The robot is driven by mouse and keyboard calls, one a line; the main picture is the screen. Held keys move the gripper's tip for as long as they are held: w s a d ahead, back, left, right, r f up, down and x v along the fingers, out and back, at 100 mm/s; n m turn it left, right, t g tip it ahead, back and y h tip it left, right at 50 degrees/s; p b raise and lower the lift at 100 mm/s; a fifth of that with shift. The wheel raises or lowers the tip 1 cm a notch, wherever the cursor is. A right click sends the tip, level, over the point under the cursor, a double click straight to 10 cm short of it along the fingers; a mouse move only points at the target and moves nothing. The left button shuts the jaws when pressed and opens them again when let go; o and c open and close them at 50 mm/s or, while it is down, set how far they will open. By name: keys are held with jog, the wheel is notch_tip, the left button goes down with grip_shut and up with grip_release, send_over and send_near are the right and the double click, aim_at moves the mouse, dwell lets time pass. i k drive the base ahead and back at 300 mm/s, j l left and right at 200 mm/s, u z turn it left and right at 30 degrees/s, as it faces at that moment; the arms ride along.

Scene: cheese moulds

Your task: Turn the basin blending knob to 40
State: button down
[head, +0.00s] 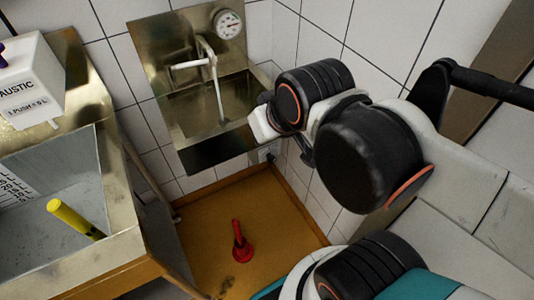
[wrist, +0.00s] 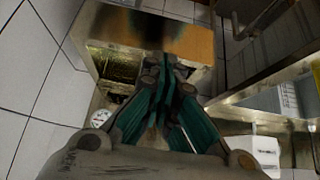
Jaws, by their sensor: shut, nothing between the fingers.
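The steel basin (head: 205,140) hangs on the tiled wall in the head view, with a steel backplate (head: 158,40) above it. A tap with a pale horizontal handle (head: 190,65) and a downward spout is on the backplate. A round white dial (head: 229,24) with a dark pointer is at its upper right; its numbers are too small to read. I cannot tell which part is the blending knob. In the wrist view the basin (wrist: 115,65) and dial (wrist: 100,118) are left of my gripper (wrist: 166,62), whose teal fingers are shut and empty, apart from the dial.
A red plunger-like object (head: 240,245) stands on the orange floor tray (head: 190,240) below the basin. At left is a large steel sink (head: 110,200) with a yellow rod (head: 75,218) and a white caustic dispenser (head: 30,85). A tiled wall is close behind my arm.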

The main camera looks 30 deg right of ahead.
aim_at(271, 159)
jog(key=k+j, duration=0.3)
jog(key=k, duration=0.15)
jog(key=k+j, duration=0.3)
jog(key=k, duration=0.15)
jog(key=k+j, duration=0.25)
jog(key=k, duration=0.25)
